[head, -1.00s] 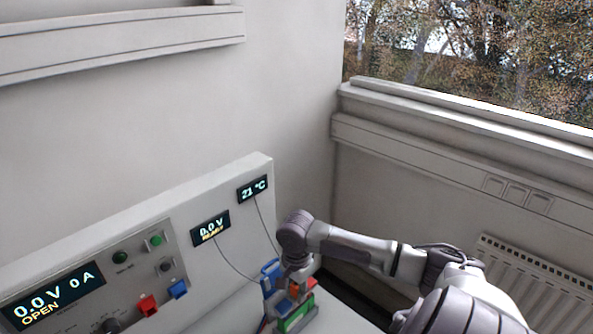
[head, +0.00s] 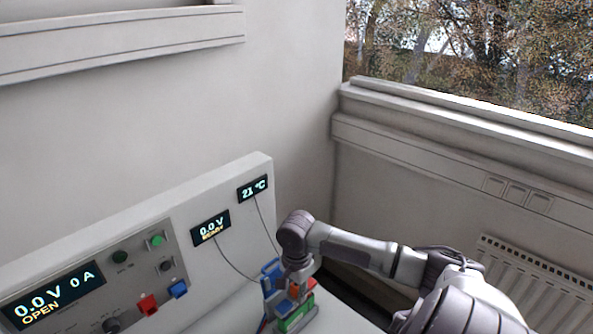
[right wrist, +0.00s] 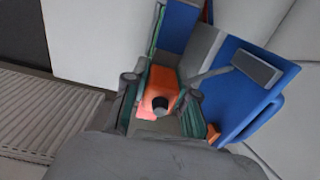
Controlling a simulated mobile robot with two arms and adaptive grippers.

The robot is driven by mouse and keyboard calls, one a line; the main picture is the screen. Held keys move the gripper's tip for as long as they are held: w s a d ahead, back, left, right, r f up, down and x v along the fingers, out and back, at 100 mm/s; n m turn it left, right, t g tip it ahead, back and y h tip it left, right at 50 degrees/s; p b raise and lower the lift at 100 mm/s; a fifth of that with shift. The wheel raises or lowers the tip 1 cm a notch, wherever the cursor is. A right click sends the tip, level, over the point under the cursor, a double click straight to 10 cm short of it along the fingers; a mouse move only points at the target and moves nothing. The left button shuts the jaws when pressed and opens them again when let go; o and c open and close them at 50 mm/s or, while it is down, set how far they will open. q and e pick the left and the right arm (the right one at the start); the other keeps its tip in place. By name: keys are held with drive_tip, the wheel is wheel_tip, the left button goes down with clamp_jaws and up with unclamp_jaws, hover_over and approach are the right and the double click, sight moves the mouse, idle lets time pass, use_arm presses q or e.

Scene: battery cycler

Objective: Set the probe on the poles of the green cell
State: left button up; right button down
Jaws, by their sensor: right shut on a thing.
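The green cell (head: 297,320) sits on the bench at the bottom of the head view, partly covered by my right gripper (head: 295,288). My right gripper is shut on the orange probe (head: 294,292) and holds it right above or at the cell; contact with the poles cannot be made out. In the right wrist view the orange probe (right wrist: 160,78), with a dark round knob, shows between the fingers (right wrist: 163,92). My left gripper is not in view.
Blue parts (head: 270,270) stand close beside the gripper; a blue block (right wrist: 245,95) with a grey clip also shows in the wrist view. A cycler panel (head: 130,262) stands left, its display reading 0.0 V, 0 A, OPEN. A small display (head: 211,227) reads 0.0 V.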

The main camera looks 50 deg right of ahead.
drive_tip(key=shift+f, duration=0.6)
idle(0.3)
drive_tip(key=shift+r, duration=0.1)
idle(0.4)
drive_tip(key=shift+r, duration=3.45)
